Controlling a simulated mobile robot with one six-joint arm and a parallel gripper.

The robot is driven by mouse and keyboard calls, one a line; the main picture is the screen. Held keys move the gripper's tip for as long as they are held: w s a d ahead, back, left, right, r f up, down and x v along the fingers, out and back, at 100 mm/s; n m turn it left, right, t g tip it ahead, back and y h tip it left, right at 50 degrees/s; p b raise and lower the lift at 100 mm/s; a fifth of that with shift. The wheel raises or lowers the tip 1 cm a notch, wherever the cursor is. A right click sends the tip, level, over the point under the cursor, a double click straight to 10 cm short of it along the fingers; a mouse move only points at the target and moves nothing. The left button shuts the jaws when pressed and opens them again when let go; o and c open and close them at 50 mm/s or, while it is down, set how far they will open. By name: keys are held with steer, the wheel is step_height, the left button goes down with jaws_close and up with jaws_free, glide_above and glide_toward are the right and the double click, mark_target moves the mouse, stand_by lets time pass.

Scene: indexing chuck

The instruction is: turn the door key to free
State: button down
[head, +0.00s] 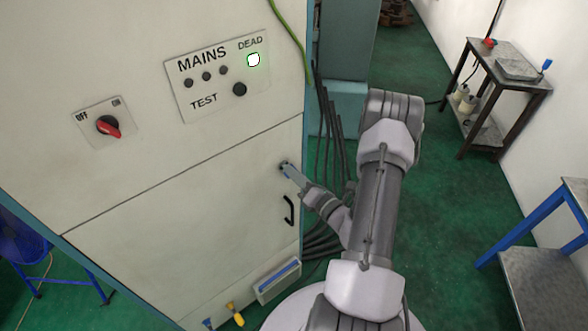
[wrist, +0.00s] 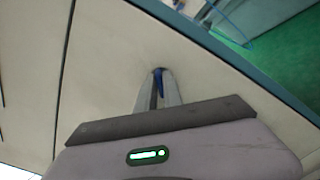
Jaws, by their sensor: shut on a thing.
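The door key (wrist: 159,84) shows in the wrist view as a small blue piece on the cabinet door, with my gripper's (wrist: 159,74) two fingers on either side of it. In the head view my gripper (head: 285,167) reaches the door near its right edge, shut on the key, which is mostly hidden by the fingers there. The key's exact turn angle cannot be told. The cabinet door (head: 185,225) is cream and looks closed. A black door handle (head: 289,210) is just below my gripper.
Above are a red rotary switch (head: 109,127) marked OFF and ON, and a MAINS test panel (head: 217,78) with its DEAD lamp (head: 253,60) lit. Cables (head: 325,130) hang beside the cabinet. A steel table (head: 510,70) stands at the right wall.

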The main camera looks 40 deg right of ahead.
steer(key=shift+f+m+p, duration=0.15)
steer(key=shift+m+p, duration=1.55)
steer(key=shift+m, duration=2.4)
steer(key=c, duration=1.5)
jaws_free()
steer(key=shift+c, duration=0.2)
steer(key=s+a+p, duration=0.1)
steer(key=s, duration=1.6)
steer(key=shift+s+a+p, duration=0.15)
steer(key=shift+s+p, duration=0.05)
steer(key=shift+p, duration=0.1)
